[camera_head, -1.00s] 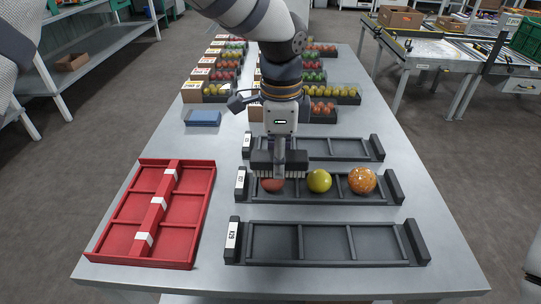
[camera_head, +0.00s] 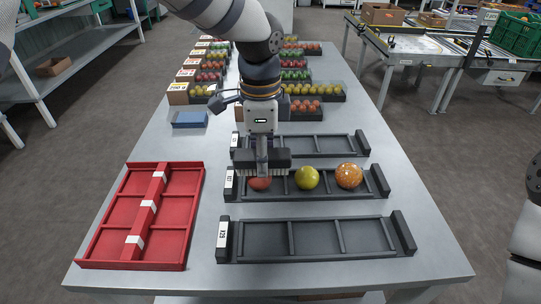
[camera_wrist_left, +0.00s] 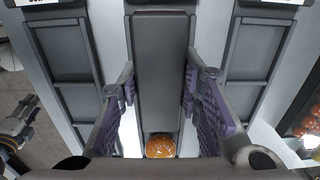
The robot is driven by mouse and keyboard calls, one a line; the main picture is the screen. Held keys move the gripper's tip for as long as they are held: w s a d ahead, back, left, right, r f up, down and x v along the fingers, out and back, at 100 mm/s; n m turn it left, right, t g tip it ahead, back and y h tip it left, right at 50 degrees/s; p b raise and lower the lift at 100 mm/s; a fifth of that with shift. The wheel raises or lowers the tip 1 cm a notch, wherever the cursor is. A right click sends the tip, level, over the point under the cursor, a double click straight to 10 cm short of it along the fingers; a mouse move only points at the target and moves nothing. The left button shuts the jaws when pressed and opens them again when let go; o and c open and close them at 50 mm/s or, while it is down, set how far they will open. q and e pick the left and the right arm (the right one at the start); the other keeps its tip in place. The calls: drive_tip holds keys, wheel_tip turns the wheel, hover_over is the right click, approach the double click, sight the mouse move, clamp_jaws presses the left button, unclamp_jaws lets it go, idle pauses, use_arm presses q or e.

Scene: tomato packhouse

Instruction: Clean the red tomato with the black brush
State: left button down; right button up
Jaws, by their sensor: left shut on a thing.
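My left gripper (camera_head: 262,145) is shut on the black brush (camera_head: 278,157), held with its pale bristles downward. The red tomato (camera_head: 260,184) sits in the left compartment of the middle dark rack (camera_head: 378,182). The brush is right over it and hides its top; I cannot tell whether the bristles touch it. In the left wrist view the brush (camera_wrist_left: 160,70) fills the space between the purple-padded fingers and hides the red tomato. Part of what looks like my right arm's end (camera_wrist_left: 15,128) shows at that view's left edge, its fingers unclear.
A yellow tomato (camera_head: 307,178) and an orange tomato (camera_head: 349,176) share the middle rack. Empty dark racks stand in front (camera_head: 315,258) and behind (camera_head: 364,144). An empty red divided tray (camera_head: 200,215) lies left. A blue block (camera_head: 190,119) and several tomato boxes stand farther back.

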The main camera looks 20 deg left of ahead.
use_arm(q)
drive_tip(key=shift+s+a+f, duration=0.1)
drive_tip(key=shift+s+a, duration=0.1)
drive_tip(key=shift+a, duration=0.3)
drive_tip(key=shift+s+a+f, duration=0.1)
drive_tip(key=shift+s+a, duration=0.05)
drive_tip(key=shift+a, duration=0.3)
use_arm(e)
drive_tip(key=shift+r, duration=0.1)
use_arm(q)
drive_tip(key=shift+d, duration=0.15)
drive_tip(key=shift+w+d+f, duration=0.1)
drive_tip(key=shift+w+d, duration=0.15)
drive_tip(key=shift+d, duration=0.25)
drive_tip(key=shift+w+d+b, duration=0.15)
drive_tip(key=shift+w+d, duration=0.05)
drive_tip(key=shift+d, duration=0.55)
drive_tip(key=shift+w+d+b, duration=0.15)
drive_tip(key=shift+w+d, duration=0.05)
drive_tip(key=shift+d, duration=0.55)
use_arm(e)
drive_tip(key=shift+s+f, duration=0.4)
drive_tip(key=shift+f, duration=0.05)
use_arm(q)
drive_tip(key=shift+r, duration=0.2)
